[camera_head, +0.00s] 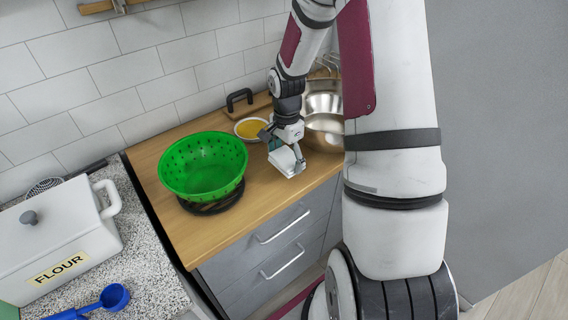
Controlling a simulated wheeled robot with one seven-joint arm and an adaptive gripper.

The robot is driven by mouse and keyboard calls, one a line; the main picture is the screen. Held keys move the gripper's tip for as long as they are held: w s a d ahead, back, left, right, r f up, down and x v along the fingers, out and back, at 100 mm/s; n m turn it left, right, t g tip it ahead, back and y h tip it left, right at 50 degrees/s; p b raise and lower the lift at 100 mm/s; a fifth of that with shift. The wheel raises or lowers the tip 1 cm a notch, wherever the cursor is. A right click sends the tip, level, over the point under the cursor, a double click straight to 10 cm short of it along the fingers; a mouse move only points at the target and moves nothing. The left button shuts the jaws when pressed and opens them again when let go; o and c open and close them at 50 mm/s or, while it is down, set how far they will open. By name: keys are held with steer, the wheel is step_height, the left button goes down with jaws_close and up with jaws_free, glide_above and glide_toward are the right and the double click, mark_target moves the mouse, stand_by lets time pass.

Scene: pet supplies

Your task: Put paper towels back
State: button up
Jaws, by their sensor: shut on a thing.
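My gripper (284,147) is at the end of my arm, pointing down over the wooden counter right of the green colander. It is shut on a small white block (289,163), which looks like the paper towels. The block is at or just above the counter top; I cannot tell whether it touches. The fingers are small and partly hidden by the wrist and the block.
A green colander (203,165) stands on a dark round base on the wooden counter (225,232). A yellow-filled bowl (251,129) and metal bowls (323,132) are close to my gripper. A white flour box (62,245) and blue scoop (114,297) are at left.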

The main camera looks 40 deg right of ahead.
mark_target(284, 164)
steer(key=shift+w+a+f, duration=0.1)
steer(key=shift+w+f, duration=0.05)
steer(key=shift+w, duration=0.35)
steer(key=shift+f+p, duration=0.35)
steer(key=shift+f, duration=1.3)
steer(key=shift+f, duration=0.1)
steer(key=o, duration=1)
